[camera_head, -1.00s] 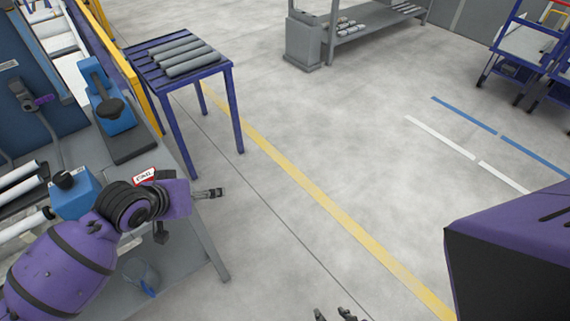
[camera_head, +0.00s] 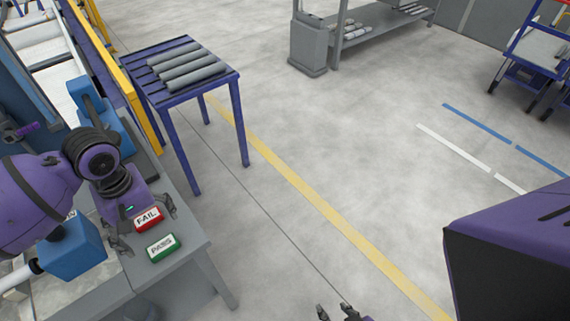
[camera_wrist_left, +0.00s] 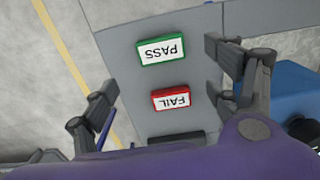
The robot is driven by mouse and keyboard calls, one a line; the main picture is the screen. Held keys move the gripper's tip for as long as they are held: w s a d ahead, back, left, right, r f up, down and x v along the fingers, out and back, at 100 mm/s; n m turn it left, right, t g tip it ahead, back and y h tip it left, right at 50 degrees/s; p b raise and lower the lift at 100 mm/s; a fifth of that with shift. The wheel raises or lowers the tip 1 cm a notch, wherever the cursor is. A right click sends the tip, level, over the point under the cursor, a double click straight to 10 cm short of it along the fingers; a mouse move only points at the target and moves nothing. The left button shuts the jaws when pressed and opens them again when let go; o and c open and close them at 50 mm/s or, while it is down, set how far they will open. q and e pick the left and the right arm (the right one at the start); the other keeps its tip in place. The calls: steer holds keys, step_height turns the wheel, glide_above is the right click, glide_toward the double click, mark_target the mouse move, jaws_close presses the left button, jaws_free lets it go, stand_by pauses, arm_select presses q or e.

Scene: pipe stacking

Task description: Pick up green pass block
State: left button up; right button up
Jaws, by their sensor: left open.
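The green PASS block (camera_head: 161,247) lies on the grey bench near its front corner, and in the left wrist view it is the upper block (camera_wrist_left: 162,49). The red FAIL block (camera_head: 147,218) lies just beside it, and shows lower in the left wrist view (camera_wrist_left: 170,98). My left gripper (camera_head: 150,231) is open and empty above the blocks. In the left wrist view its fingers (camera_wrist_left: 155,75) are spread on either side of them, without visible contact. My right gripper (camera_head: 337,312) shows only as fingertips at the bottom edge, apart and empty.
A blue box-shaped device (camera_head: 72,252) stands on the bench (camera_head: 185,255) left of the blocks. A blue table (camera_head: 222,82) with several grey pipes (camera_head: 188,66) stands behind. Open floor (camera_head: 330,150) lies to the right.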

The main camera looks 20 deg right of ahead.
mark_target(161, 245)
arm_select(q)
steer(key=f, duration=0.1)
steer(key=s+f, duration=0.1)
steer(key=f, duration=0.1)
steer(key=shift+s, duration=0.1)
step_height(161, 245, down, 4)
steer(key=shift+r, duration=0.15)
steer(key=shift+f+b, duration=0.3)
arm_select(e)
steer(key=shift+s+d+f, duration=0.15)
steer(key=shift+s+f, duration=0.1)
steer(key=shift+s, duration=0.2)
steer(key=shift+s+d+f, duration=0.1)
steer(key=shift+s+f, duration=0.1)
steer(key=shift+s, duration=0.25)
arm_select(q)
steer(key=c, duration=1.2)
steer(key=shift+c, duration=0.2)
steer(key=shift+w+r, duration=0.15)
steer(key=shift+w, duration=0.05)
arm_select(e)
steer(key=shift+w+a, duration=0.1)
steer(key=shift+w, duration=0.05)
